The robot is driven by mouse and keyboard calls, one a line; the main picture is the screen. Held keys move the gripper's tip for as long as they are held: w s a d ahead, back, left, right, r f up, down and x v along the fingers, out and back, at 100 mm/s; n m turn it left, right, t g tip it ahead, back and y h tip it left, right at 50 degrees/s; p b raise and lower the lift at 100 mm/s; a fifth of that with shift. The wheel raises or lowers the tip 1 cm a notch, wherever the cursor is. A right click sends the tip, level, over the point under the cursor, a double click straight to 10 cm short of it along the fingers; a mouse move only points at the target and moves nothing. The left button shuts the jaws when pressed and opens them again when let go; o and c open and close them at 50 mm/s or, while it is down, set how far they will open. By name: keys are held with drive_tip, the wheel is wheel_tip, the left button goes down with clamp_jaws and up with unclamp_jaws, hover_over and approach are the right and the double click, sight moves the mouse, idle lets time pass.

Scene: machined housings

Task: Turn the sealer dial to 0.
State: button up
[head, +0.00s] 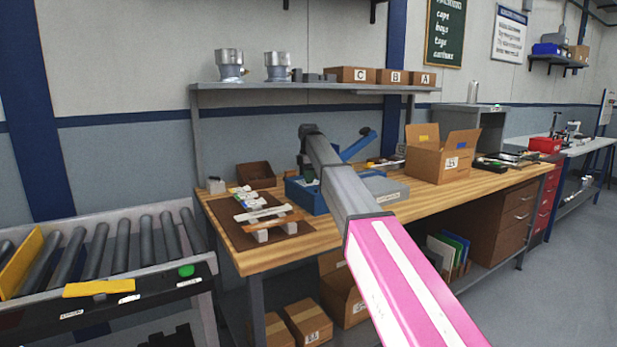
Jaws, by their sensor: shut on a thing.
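The sealer (305,194) is a blue box-like machine on the wooden bench, with a raised blue lever arm (358,146) and a grey part at its right. My arm crosses in front and hides much of its middle. My gripper (308,172) points down at the sealer's left part, small and dark in the head view. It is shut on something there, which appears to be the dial. The dial's face, its marks and its setting cannot be made out.
A brown mat (240,233) with small parts lies left of the sealer. An open cardboard box (440,157) stands at its right. A shelf (300,86) with metal housings and lettered boxes hangs above. A roller conveyor (120,250) is at the left.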

idle(0.3)
drive_tip(key=o, duration=0.9)
drive_tip(key=shift+o, duration=0.2)
wheel_tip(320, 180, up, 11)
drive_tip(key=shift+f, duration=0.1)
